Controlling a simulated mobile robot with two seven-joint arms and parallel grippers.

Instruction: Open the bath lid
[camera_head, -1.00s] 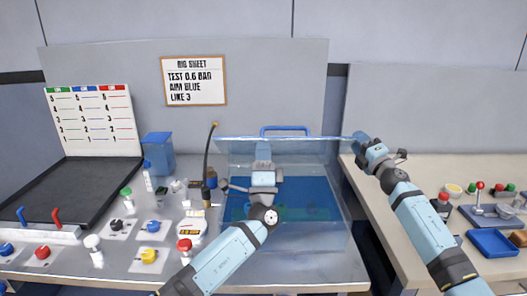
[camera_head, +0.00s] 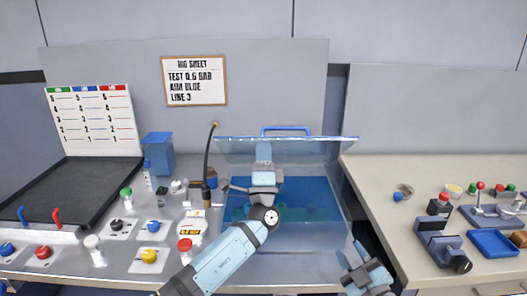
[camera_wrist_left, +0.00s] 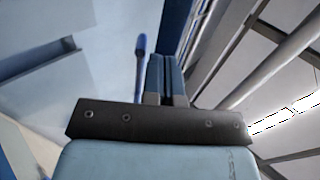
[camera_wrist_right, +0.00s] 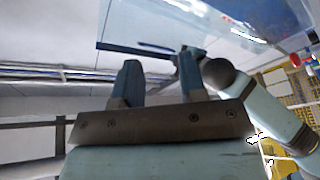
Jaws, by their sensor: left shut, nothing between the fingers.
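The bath lid (camera_head: 320,150) is a clear panel with a blue handle (camera_head: 287,128) along its top edge. It stands tilted up at the back of the bath (camera_head: 325,200), which holds blue liquid. My left gripper (camera_head: 263,148) is shut and empty, upright over the bath against the lid's middle in the head view; I cannot tell whether it touches. The left wrist view shows its closed fingers (camera_wrist_left: 167,75) beside a blue bar. My right gripper (camera_head: 358,250) is low at the bath's front right corner. Its fingers (camera_wrist_right: 158,72) are apart and empty.
A black hose (camera_head: 208,160) rises left of the bath. Knobs and bottles crowd the left counter, near a blue bin (camera_head: 158,152). The right bench (camera_head: 385,170) holds a blue tray (camera_head: 492,243) and small parts; its back is clear.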

